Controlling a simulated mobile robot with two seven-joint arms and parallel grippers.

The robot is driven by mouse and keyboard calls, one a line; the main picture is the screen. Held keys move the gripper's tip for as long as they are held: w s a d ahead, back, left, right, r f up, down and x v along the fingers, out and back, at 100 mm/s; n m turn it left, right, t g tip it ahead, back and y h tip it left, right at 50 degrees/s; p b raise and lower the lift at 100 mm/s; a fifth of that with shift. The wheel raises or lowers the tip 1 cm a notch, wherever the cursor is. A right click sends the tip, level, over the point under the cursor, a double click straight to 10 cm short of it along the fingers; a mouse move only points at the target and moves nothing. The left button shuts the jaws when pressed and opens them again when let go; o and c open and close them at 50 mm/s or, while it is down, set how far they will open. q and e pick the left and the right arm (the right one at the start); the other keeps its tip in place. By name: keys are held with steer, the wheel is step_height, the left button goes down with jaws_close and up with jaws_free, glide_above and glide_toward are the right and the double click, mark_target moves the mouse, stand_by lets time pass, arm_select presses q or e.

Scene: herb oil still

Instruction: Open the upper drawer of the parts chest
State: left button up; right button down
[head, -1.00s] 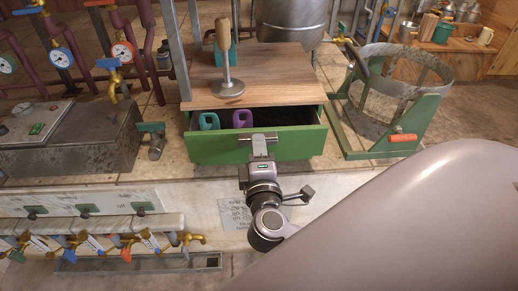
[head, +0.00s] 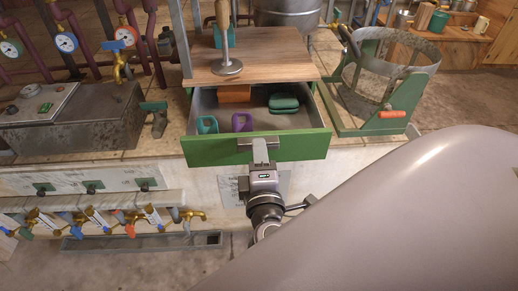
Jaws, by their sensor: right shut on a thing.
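The parts chest has a wooden top (head: 265,58), and its upper drawer (head: 200,153) with a green front is pulled well out toward me. Inside the drawer lie a teal ring-shaped piece (head: 207,125), a purple one (head: 242,122), a dark green item (head: 284,102) and an orange-brown block (head: 235,95). My right gripper (head: 260,147) is shut on the drawer's bar handle (head: 244,142) at the middle of the front. My left gripper is not in view.
A metal tool with a wooden handle (head: 228,66) stands on the chest top. A green frame with a metal ring (head: 385,100) stands to the right. Brass taps (head: 185,214) line the front below left. My arm covers the lower right.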

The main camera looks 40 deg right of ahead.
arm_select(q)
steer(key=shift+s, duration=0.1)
arm_select(e)
steer(key=shift+s+a+f, duration=0.2)
steer(key=shift+s+f, duration=0.1)
steer(key=shift+f, duration=0.15)
steer(key=c, duration=1.1)
jaws_free()
steer(key=shift+w+r, duration=0.1)
steer(key=shift+d+r, duration=0.1)
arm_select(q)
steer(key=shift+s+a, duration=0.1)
